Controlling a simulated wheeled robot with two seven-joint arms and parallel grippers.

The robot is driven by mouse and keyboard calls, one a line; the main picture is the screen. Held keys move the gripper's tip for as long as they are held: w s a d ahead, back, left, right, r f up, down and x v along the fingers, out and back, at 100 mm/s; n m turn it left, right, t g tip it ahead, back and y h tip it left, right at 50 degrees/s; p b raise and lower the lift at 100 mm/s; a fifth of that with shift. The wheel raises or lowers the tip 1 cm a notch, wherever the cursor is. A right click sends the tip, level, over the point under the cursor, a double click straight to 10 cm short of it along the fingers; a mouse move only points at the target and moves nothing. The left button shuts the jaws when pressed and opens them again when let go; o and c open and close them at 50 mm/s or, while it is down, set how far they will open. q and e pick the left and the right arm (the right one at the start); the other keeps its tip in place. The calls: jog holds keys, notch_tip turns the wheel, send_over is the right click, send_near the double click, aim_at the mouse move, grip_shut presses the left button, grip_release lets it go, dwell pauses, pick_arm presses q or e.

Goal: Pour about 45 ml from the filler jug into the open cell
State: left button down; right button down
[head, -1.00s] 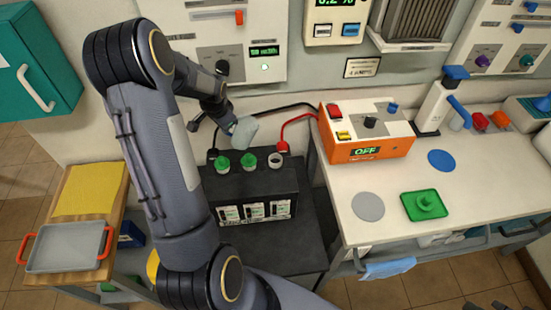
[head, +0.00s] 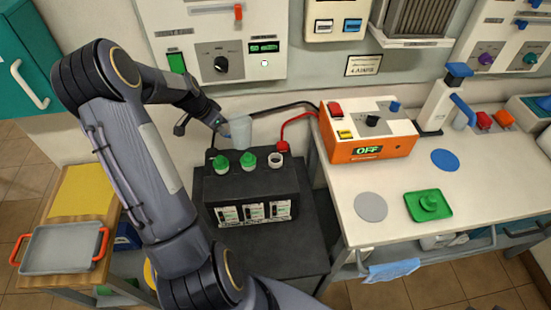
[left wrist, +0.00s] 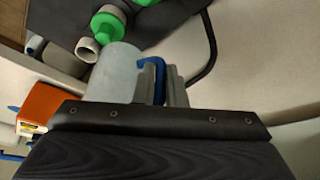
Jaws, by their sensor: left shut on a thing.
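The filler jug (head: 241,131), a pale translucent cup, stands about upright in the air behind the battery's top in the head view. My left gripper (head: 222,126) is shut on its blue handle, which also shows in the left wrist view (left wrist: 152,78). The black battery (head: 250,190) has two green caps (head: 221,163) (head: 248,161) and one open cell (head: 276,160), a pale ring at the right. The jug is up and left of that ring, apart from it. The liquid level cannot be made out. My right gripper is out of view.
An orange charger (head: 366,146) reading OFF stands right of the battery, with red (head: 297,126) and black cables behind the cells. A green dish with a green cap (head: 428,204) lies on the white bench. A grey tray (head: 58,250) is at left.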

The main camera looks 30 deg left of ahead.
pick_arm(q)
jog(key=shift+r+p, duration=1.2)
jog(key=shift+r, duration=1.35)
